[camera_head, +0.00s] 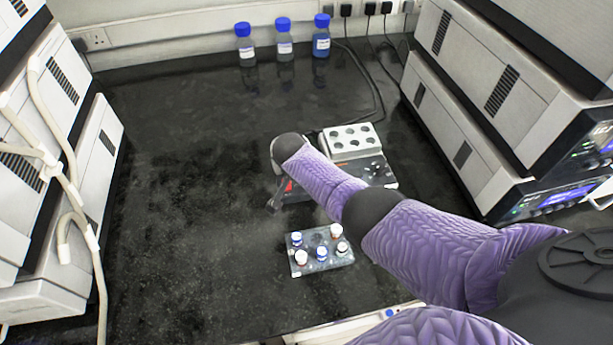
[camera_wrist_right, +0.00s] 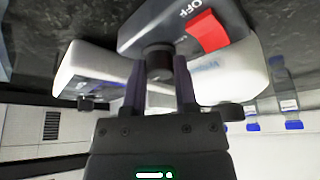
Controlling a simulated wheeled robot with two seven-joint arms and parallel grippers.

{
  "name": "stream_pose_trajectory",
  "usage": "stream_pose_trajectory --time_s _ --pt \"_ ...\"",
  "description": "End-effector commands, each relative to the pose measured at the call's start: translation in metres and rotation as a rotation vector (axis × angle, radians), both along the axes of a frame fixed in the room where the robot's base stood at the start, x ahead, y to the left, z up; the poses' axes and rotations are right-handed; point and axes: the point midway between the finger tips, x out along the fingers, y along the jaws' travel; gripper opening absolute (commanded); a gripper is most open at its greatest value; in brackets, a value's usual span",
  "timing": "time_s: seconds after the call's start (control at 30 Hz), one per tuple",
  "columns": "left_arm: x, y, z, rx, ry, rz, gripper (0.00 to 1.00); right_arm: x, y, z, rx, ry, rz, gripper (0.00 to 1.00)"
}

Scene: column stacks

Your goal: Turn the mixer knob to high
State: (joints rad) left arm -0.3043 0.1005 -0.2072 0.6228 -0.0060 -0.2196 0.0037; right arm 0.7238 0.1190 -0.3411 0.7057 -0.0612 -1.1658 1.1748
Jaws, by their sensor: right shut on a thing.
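The mixer (camera_head: 375,172) is a dark grey unit with a white holed block (camera_head: 350,141) on top, near the middle of the bench. My right arm crosses in front of it and hides part of its front. In the right wrist view, the mixer's grey body (camera_wrist_right: 228,22) shows a red switch (camera_wrist_right: 208,33) marked OFF. My right gripper (camera_wrist_right: 160,75) is shut on the black knob (camera_wrist_right: 158,60), with one finger on each side. In the head view the right gripper (camera_head: 274,203) is at the mixer's left end. The knob's setting cannot be read. My left gripper is not in view.
A small rack (camera_head: 325,266) with several capped vials lies in front of the mixer. Blue-capped bottles (camera_head: 284,48) stand at the back wall. White instruments (camera_head: 470,110) are stacked on the right, and others with hoses on the left. The bench (camera_head: 180,180) left of the mixer is clear.

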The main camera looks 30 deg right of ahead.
Motion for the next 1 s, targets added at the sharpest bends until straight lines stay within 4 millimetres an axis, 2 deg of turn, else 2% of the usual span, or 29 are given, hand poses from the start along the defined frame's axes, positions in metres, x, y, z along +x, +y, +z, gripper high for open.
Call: stream_pose_trajectory --time_s 0.3,0.83,0.87,1.0 --pt "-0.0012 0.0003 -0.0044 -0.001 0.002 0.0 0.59 0.0011 -0.0002 0.0006 -0.001 -0.002 -0.106 0.0" --pt "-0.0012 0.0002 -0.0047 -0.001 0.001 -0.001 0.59 0.0017 -0.0004 0.0016 -0.001 -0.004 -0.127 0.0" --pt "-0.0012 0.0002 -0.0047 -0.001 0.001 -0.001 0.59 0.0017 -0.0004 0.0016 -0.002 -0.004 -0.126 0.38" --pt "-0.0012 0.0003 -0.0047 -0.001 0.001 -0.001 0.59 0.0014 -0.0004 0.0012 -0.002 -0.003 -0.126 0.68"
